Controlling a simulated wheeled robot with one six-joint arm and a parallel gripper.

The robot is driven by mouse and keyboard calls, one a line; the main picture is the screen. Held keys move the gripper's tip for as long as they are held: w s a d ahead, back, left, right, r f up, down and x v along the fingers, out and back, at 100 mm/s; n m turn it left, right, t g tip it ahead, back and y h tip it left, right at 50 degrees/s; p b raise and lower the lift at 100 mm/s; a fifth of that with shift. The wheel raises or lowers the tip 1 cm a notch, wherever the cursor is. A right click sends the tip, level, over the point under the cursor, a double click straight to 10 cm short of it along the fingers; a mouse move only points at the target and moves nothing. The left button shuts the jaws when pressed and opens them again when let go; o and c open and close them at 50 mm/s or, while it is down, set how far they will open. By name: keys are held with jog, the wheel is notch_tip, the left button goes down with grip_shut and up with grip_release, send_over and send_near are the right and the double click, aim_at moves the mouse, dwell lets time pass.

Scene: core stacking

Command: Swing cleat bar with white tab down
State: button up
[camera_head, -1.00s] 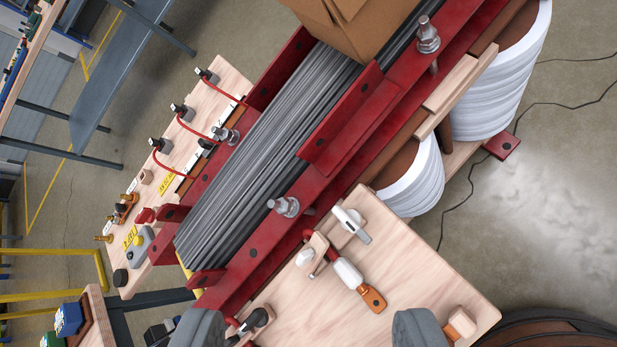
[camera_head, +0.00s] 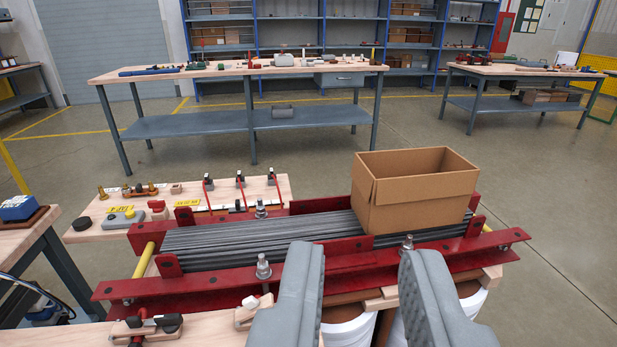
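My gripper (camera_head: 364,258) is open and empty, its two grey padded fingers wide apart in front of the red frame. The near wooden board (camera_head: 205,330) shows only as a strip at the bottom left. A small wooden piece with a white tip (camera_head: 250,303) stands on it, just left of my left finger. It may be the cleat bar with the white tab, but most of it is hidden or cut off, and I cannot tell its angle.
A red frame (camera_head: 210,281) holds grey laminated strips (camera_head: 260,240), with upright bolts (camera_head: 263,266) along it. An open cardboard box (camera_head: 420,195) stands on the strips. Behind is another wooden board (camera_head: 183,217) with red-wired black clips (camera_head: 208,183). White coils (camera_head: 350,328) hang below. Workbenches (camera_head: 240,70) stand farther back.

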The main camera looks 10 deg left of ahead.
jog(key=c, duration=0.3)
jog(key=shift+w+a+f, duration=0.1)
jog(key=shift+w, duration=0.15)
grip_shut()
jog(key=n+g+h, duration=0.3)
jog(key=g+h, duration=0.3)
jog(key=g, duration=1)
send_over(247, 299)
jog(key=s+a, duration=0.2)
jog(key=a, duration=0.6)
notch_tip(247, 299, down, 21)
jog(key=x, duration=1.4)
jog(key=shift+a+f, duration=0.25)
